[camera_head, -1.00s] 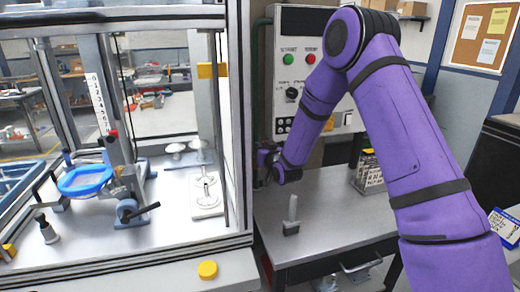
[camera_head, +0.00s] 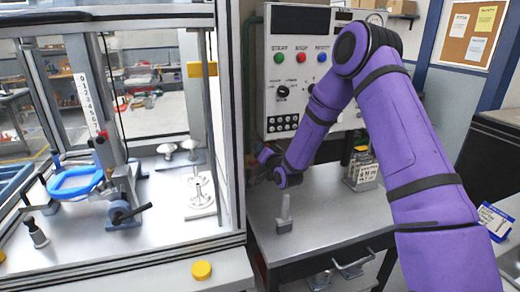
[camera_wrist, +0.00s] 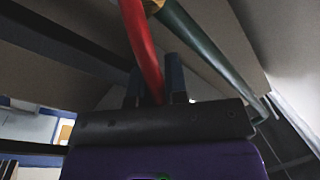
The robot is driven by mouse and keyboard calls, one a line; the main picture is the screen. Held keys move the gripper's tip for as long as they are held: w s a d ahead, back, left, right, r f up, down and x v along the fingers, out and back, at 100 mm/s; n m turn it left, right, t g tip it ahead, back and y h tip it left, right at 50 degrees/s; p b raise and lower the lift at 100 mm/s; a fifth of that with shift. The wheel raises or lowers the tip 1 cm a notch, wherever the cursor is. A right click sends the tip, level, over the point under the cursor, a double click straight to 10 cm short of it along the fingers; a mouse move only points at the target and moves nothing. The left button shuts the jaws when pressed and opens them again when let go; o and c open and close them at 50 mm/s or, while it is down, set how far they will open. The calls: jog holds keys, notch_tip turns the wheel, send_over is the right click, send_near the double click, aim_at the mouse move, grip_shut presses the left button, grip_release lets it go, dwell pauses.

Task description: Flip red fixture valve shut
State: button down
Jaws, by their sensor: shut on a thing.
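A long red valve lever (camera_wrist: 143,45) shows in the wrist view, running down from the top edge to between my gripper's fingers. A brass-coloured fitting (camera_wrist: 152,6) sits at its upper end, beside a dark green pipe (camera_wrist: 205,45). My gripper (camera_wrist: 156,75) has one dark finger on each side of the lever and is shut on it. The valve body is mostly out of the wrist view. In the head view my gripper (camera_head: 266,155) is small, low in front of the control panel, and I cannot make out the lever there.
The grey control panel (camera_head: 300,95) stands behind my arm. The glazed enclosure's post (camera_head: 232,120) is close on the left. A metal bench (camera_head: 330,220) below holds an upright pale tool (camera_head: 285,210) and a caddy (camera_head: 361,168). The bench's middle is mostly bare.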

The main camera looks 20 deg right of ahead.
dwell(0.4)
jog(key=c, duration=1.1)
grip_release()
jog(key=shift+c, duration=0.2)
